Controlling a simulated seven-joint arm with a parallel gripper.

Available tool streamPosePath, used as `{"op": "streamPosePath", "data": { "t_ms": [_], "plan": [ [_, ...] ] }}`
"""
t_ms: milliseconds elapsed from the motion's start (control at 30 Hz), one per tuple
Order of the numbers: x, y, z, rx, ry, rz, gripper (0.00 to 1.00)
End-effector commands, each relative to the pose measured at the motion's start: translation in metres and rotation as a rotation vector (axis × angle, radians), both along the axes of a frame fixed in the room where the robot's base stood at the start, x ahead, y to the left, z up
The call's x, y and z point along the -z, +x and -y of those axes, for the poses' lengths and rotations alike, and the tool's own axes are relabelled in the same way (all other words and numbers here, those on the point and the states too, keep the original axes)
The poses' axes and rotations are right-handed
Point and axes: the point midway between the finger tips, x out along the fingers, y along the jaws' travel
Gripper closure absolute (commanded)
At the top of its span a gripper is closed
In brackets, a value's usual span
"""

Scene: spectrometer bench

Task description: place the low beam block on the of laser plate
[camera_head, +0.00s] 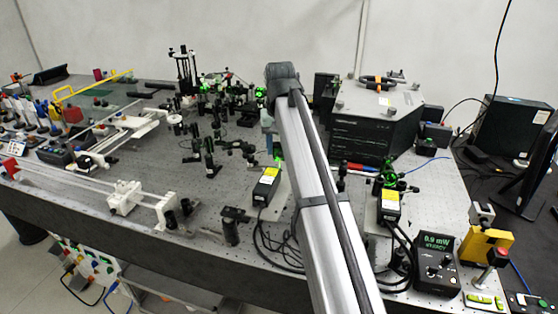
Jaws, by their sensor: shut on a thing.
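My arm rises from the bottom and bends at a dark joint in the middle. A small pale piece (267,119) shows just left of this joint; I cannot tell if it is part of my wrist. My gripper and its fingertips are hidden behind the arm. A black laser box with a yellow label (267,184) sits left of the arm on a pale grey plate (279,212). A second such box (389,206) stands right of the arm. I cannot make out the low beam block, nor tell which plate is the laser plate.
Several dark optic mounts crowd the middle of the perforated bench (120,205). White rails with a carriage (124,198) lie at left. A black rack (360,138) stands behind the arm. A power meter (438,262) and a yellow device (486,247) stand at right. Cables loop beside the arm.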

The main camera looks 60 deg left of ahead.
Motion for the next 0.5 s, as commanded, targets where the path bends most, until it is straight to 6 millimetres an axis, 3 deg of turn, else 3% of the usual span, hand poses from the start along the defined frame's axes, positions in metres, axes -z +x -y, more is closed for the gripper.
{"op": "streamPosePath", "data": {
  "t_ms": [267,500],
  "plan": [
    [0.016,0.000,0.000,0.000,0.001,0.000,0.96],
    [0.043,0.000,0.001,0.000,-0.001,0.000,0.96]
  ]
}}
